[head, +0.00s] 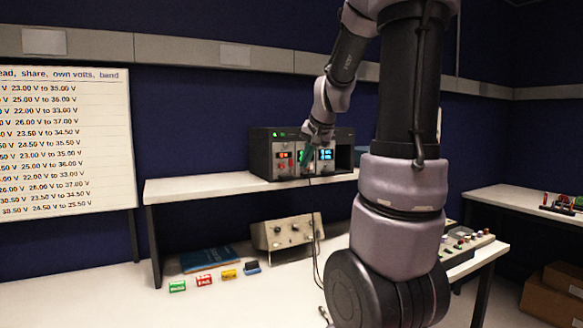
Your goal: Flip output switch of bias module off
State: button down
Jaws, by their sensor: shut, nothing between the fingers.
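The dark rack unit (262,158) stands on the white shelf and carries lit module panels. One panel on its left shows red digits (284,155). I cannot tell which panel is the bias module, and the output switch is too small to make out. My gripper (308,160) is shut and empty at the front of the rack, in front of the middle panel, which it partly hides. I cannot tell whether it touches the panel.
The white shelf (215,188) stands above the bench (230,300). A beige box with knobs (285,233) sits below it, near a blue book (208,259) and several coloured blocks (204,280). A voltage chart (65,140) hangs left. My arm blocks the right side.

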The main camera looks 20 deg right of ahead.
aim_at(291, 163)
jog(key=w+d, duration=0.1)
jog(key=w+d+f, duration=0.1)
jog(key=d, duration=0.1)
jog(key=shift+f+h, duration=0.2)
jog(key=shift+h, duration=0.1)
jog(key=shift+w, duration=0.15)
jog(key=w+f, duration=0.1)
jog(key=w, duration=0.7)
jog(key=shift+w+a, duration=0.15)
jog(key=shift+w, duration=0.15)
dwell(1.7)
jog(key=shift+w, duration=0.35)
jog(key=shift+w+f, duration=0.1)
jog(key=shift+w, duration=0.2)
dwell(0.5)
jog(key=shift+s, duration=0.15)
jog(key=shift+s, duration=0.55)
